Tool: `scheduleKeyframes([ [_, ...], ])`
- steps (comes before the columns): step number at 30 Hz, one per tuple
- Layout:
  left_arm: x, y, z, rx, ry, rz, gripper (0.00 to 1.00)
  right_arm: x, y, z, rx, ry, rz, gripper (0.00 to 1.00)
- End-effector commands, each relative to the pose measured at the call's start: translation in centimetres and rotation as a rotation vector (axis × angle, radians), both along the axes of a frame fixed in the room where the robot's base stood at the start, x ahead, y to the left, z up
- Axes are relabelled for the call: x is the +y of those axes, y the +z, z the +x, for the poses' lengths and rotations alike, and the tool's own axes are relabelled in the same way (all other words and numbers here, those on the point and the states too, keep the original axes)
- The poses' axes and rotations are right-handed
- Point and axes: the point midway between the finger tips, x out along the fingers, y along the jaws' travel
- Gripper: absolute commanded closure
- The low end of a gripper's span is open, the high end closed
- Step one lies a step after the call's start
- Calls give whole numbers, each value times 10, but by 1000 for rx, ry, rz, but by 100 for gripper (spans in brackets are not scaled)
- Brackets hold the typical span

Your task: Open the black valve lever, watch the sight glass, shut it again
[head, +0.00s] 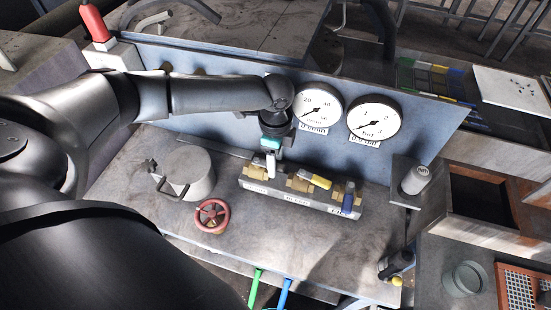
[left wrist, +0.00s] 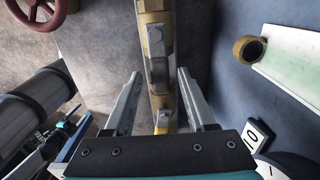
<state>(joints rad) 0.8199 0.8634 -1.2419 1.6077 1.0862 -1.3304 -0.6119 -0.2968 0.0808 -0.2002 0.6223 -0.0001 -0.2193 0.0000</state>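A valve bank (head: 300,197) with brass valve bodies stands on the bench below the blue panel. I cannot make out a black lever at the left valve, where my left gripper (head: 271,160) covers the view. In the left wrist view, the two fingers of my left gripper (left wrist: 158,76) stand apart on either side of the valve bank (left wrist: 156,45), with no clear grip on anything. I cannot pick out the sight glass for certain. My right gripper is not in view.
Two round dial gauges, the left one (head: 319,106) and the right one (head: 374,119), sit on the blue panel (head: 425,125). A lidded metal pot (head: 187,172) and a red handwheel (head: 212,216) stand left of the valve bank. The bench front is mostly clear.

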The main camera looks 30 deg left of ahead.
Motion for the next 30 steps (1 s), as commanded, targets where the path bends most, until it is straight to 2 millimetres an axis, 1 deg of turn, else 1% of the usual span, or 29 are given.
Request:
scheduleKeyframes([
  [1,0,0,0,0,0,0,51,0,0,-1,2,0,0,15],
  [2,0,0,0,0,0,0,55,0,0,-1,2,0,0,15],
  [14,0,0,0,0,0,0,100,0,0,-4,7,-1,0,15],
  [30,0,1,0,0,1,0,100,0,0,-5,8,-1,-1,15],
])
